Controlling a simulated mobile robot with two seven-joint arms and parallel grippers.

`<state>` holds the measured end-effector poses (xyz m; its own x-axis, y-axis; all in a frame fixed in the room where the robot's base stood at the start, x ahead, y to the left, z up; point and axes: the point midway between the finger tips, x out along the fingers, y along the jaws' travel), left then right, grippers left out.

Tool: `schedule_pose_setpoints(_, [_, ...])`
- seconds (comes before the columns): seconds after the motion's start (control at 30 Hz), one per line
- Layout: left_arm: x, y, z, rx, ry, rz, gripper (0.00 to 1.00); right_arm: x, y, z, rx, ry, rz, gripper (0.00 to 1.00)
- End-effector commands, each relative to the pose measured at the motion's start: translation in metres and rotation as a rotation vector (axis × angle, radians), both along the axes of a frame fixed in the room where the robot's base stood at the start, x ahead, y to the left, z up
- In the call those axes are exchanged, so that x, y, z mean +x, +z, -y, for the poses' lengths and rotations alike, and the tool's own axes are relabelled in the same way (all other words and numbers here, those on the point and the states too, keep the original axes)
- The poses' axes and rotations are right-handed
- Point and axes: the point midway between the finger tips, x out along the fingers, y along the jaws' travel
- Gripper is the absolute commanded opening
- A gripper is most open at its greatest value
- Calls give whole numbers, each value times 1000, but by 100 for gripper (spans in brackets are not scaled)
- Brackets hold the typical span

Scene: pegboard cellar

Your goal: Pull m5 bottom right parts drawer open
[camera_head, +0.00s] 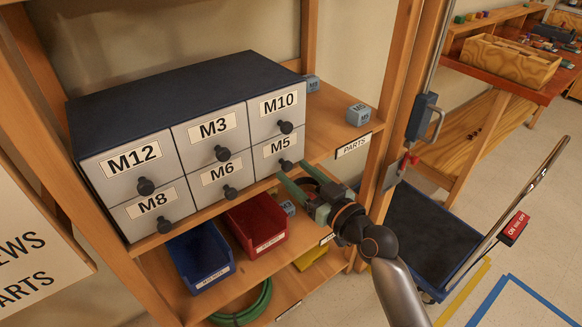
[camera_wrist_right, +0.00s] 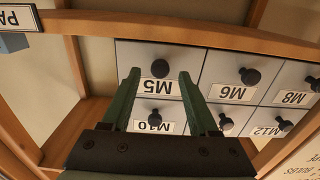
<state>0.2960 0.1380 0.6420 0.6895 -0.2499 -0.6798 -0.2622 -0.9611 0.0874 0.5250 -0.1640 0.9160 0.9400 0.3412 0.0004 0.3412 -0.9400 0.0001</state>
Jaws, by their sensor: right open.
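The M5 drawer (camera_head: 268,150) is the bottom right drawer of a dark-topped parts cabinet. Its face is light grey and it sits shut, flush with its neighbours. Its round black knob (camera_head: 286,166) stands out below the label. My right gripper (camera_head: 290,174) is open, its green fingers pointing at this knob. In the right wrist view, which is upside down, the M5 knob (camera_wrist_right: 160,68) appears between the two fingertips of the right gripper (camera_wrist_right: 160,74). I cannot tell whether the fingertips reach past the knob. My left gripper is out of view.
M10 (camera_head: 277,104), M6 (camera_head: 222,174) and the other drawers are shut. Below are a blue bin (camera_head: 203,262), a red bin (camera_head: 255,228) and a green coil (camera_head: 245,304). A wooden shelf post (camera_head: 398,100) stands right. A small grey-blue block (camera_head: 358,114) sits on the shelf.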

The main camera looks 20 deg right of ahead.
Motion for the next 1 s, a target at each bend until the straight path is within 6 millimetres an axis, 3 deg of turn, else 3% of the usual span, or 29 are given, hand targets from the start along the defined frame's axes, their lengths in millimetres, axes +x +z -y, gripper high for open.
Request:
schedule_pose_setpoints(0.2, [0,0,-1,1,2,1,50,20,-1,-7,1,0,-1,61])
schedule_pose_setpoints(0.53, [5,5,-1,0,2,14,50,23,0,-8,0,0,-1,61])
schedule_pose_setpoints(1.0, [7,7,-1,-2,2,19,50,22,-1,-8,0,-1,-1,9])
